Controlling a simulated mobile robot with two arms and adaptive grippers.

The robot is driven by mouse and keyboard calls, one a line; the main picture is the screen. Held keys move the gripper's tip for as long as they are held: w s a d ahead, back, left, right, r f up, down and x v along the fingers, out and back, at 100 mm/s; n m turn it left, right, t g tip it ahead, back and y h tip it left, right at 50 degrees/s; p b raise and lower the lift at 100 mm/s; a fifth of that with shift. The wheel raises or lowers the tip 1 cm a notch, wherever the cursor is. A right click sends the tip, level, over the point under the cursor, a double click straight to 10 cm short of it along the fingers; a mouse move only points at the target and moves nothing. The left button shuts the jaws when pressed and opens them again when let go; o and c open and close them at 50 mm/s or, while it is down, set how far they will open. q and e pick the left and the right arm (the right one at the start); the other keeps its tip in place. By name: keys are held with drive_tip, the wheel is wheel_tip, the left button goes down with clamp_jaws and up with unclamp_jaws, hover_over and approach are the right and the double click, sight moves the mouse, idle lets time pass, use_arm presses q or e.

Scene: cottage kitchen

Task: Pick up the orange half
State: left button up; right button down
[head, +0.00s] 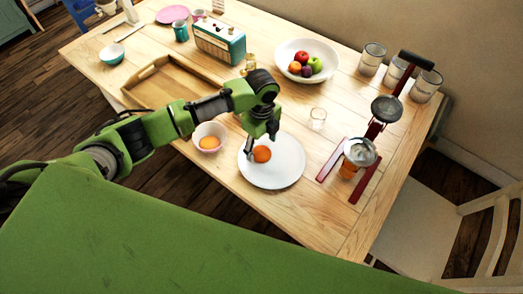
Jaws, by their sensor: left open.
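The orange half (262,154) lies on a white plate (285,174) near the front edge of the wooden table. My left gripper (262,136) is over the plate, pointing down, with its fingertips just above or beside the orange half. Its jaws are open. I cannot tell whether a finger touches the fruit. A pale bowl (217,130) just left of the plate holds another orange piece (209,143). My right gripper is not in view.
A red juicer press (372,132) stands right of the plate, a small glass (318,116) behind it. A fruit bowl (291,47), radio (219,41), wooden tray (150,93) and metal canisters (425,86) stand further back. A white chair (425,225) is at the right.

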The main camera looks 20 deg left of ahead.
sight(262, 152)
use_arm(q)
drive_tip(key=shift+d+f, duration=0.1)
drive_tip(key=shift+f, duration=1.25)
drive_tip(key=c, duration=0.8)
drive_tip(key=shift+c, duration=0.2)
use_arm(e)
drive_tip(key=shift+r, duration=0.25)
use_arm(q)
drive_tip(key=shift+r, duration=0.15)
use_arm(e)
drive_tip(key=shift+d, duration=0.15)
